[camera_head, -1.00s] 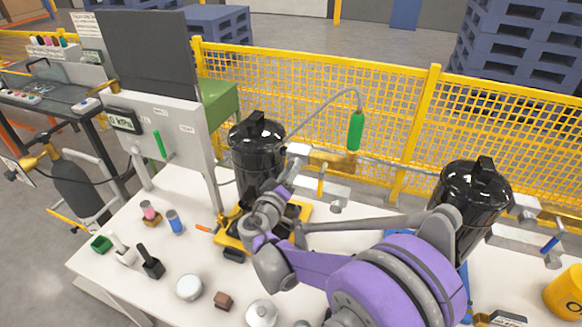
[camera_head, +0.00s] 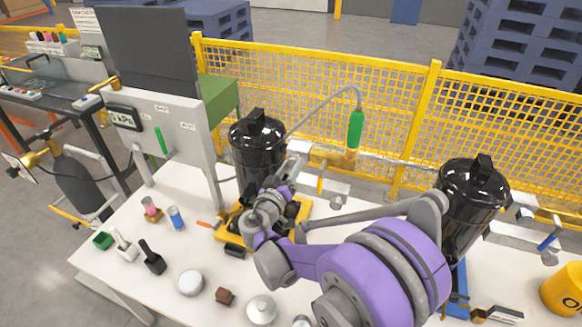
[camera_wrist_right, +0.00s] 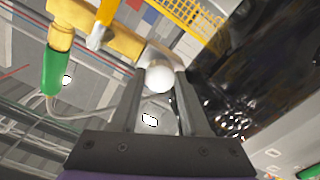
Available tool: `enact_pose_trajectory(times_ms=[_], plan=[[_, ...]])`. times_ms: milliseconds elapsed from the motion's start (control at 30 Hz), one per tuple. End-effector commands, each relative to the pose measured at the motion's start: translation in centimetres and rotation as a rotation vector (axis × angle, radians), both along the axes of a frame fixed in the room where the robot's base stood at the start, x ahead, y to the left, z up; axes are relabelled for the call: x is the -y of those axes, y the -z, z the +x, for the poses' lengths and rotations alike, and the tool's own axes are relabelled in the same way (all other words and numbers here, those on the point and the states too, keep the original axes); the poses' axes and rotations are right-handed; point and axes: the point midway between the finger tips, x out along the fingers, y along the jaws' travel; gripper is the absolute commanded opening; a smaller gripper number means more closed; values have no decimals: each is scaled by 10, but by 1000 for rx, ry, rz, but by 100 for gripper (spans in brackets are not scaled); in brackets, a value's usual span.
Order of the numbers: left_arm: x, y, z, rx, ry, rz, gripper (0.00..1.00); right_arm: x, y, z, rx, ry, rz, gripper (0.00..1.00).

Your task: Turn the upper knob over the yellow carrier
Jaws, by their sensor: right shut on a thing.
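The yellow carrier (camera_head: 232,238) sits on the white table under the left black canister (camera_head: 256,140). The upper knob is a small white rounded piece (camera_wrist_right: 160,78) in the right wrist view, with a pale block just behind it. My right gripper (camera_head: 291,168) is at the right side of this canister, above the carrier. In the wrist view its two fingers (camera_wrist_right: 157,90) are shut on the white knob, one on each side. In the head view my gripper and wrist hide the knob and part of the carrier. My left gripper is not in view.
A second black canister (camera_head: 472,200) stands at right. Small items, including a blue cylinder (camera_head: 176,217) and a white disc (camera_head: 190,282), lie on the front left table (camera_head: 150,290). A yellow mesh fence (camera_head: 395,110) runs behind.

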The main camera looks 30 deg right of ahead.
Motion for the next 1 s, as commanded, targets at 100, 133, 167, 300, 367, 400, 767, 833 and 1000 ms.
enact_pose_trajectory(times_ms=[100,133,167,300,367,400,767,833,1000], plan=[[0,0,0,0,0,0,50,0,0,0,-1,-1,0,48],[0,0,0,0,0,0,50,0,0,0,-1,-1,0,53],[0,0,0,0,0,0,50,0,0,0,-1,-1,0,58],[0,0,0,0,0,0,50,0,0,0,-1,0,-1,76],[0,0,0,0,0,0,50,0,0,0,-1,0,-1,76],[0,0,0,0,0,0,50,0,0,0,-1,0,-1,76],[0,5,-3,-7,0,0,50,-19,1,-16,-3,-4,-1,76],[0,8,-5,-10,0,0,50,-31,2,-25,-3,-6,-1,76],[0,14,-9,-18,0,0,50,-57,2,-48,-3,-6,-1,76]])
